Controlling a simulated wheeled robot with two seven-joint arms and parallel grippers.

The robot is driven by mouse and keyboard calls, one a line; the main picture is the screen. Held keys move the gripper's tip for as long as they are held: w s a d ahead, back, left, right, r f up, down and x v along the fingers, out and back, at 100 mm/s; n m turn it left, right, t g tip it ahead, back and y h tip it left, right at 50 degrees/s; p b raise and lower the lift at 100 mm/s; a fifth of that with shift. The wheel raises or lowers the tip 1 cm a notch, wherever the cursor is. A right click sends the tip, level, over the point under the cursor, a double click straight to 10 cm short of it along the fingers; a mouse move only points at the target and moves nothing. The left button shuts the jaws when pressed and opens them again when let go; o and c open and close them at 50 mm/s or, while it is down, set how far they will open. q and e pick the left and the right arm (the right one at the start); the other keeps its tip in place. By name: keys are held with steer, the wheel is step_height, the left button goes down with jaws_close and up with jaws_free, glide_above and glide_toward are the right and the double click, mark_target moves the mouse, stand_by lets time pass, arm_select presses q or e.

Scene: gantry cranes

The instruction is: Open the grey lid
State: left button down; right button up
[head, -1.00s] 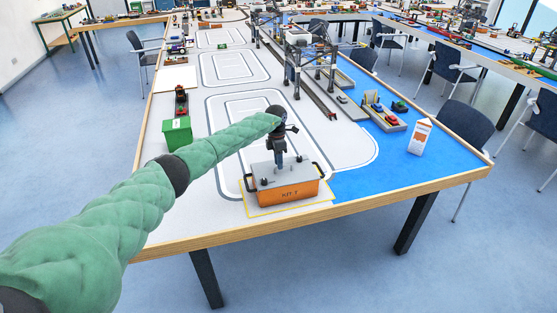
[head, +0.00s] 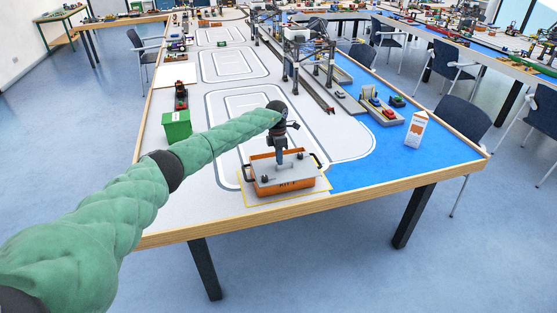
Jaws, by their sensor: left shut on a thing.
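The grey lid (head: 302,172) is at the orange box (head: 262,157) near the table's front edge. It sits shifted toward the front. The box's orange back rim shows behind it, and the lid's front edge covers part of the lettering on the box front. My left gripper (head: 279,160) points down and is shut on the lid's handle, which it mostly hides. I cannot tell whether the lid is clear of the box or rests on its rim. My right gripper is not in view.
The box stands inside a yellow outline (head: 262,204) on the white table top. A green bin (head: 177,125) stands at left, a white carton (head: 417,130) at right on the blue area. A gantry crane (head: 312,65) is behind. The mat right of the box is free.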

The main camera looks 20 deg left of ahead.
mark_target(284, 180)
arm_select(q)
steer(key=shift+s+d+r, duration=0.25)
steer(key=shift+s+d, duration=0.15)
steer(key=shift+s, duration=0.25)
steer(key=s+d, duration=0.2)
steer(key=s, duration=0.2)
steer(key=shift+s+d+f, duration=0.15)
steer(key=shift+d+f, duration=0.1)
steer(key=shift+d, duration=0.15)
steer(key=shift+s+d, duration=0.15)
steer(key=shift+s, duration=0.05)
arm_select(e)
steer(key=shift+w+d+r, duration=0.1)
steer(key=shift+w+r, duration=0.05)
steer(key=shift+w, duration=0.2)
arm_select(q)
steer(key=c, duration=1.5)
jaws_free()
steer(key=shift+w+r, duration=0.1)
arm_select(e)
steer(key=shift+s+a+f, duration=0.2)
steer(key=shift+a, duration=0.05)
